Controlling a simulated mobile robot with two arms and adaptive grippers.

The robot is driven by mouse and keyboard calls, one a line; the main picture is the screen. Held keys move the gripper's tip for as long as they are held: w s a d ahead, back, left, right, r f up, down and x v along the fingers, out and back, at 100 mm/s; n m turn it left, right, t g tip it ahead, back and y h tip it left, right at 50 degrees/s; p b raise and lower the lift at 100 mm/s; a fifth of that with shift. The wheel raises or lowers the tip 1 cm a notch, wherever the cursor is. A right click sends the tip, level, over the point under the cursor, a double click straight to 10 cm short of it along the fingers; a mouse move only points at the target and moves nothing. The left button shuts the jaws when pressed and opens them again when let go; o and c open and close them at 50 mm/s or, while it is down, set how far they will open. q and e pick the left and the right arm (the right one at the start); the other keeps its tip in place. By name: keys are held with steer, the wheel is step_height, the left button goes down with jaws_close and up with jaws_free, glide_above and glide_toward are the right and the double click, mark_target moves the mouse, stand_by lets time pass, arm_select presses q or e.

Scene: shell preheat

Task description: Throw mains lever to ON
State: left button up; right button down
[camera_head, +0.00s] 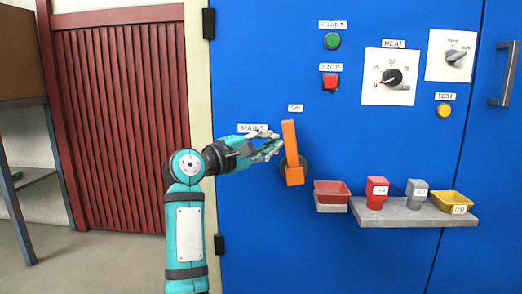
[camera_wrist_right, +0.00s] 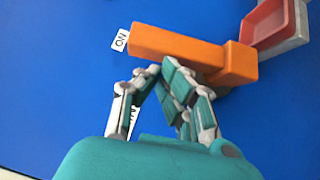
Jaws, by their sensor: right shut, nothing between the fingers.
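The orange mains lever (camera_head: 290,150) is on the blue cabinet front and points up, tilted slightly left, with its free end just below the ON label (camera_head: 295,108). The MAINS label (camera_head: 253,129) is to its left, partly covered by my gripper. My right gripper (camera_head: 279,147) is shut and empty at the lever's left side. In the right wrist view, the shut fingers (camera_wrist_right: 157,70) are close beside the lever (camera_wrist_right: 190,48); I cannot tell whether they touch it. The ON label (camera_wrist_right: 121,40) lies by the lever's end there. My left gripper is not in view.
A grey shelf (camera_head: 410,219) right of the lever holds red and grey blocks and a yellow tray (camera_head: 452,202). A red tray (camera_head: 332,192) sits close to the lever's lower right. START (camera_head: 332,41) and STOP (camera_head: 329,83) buttons are above right.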

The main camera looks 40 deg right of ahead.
steer(key=shift+s+d+r, duration=0.4)
steer(key=shift+s+d, duration=0.05)
steer(key=shift+s, duration=0.1)
stand_by(0.4)
steer(key=w+a, duration=0.1)
steer(key=a, duration=1.1)
steer(key=shift+f, duration=0.4)
steer(key=shift+r, duration=0.1)
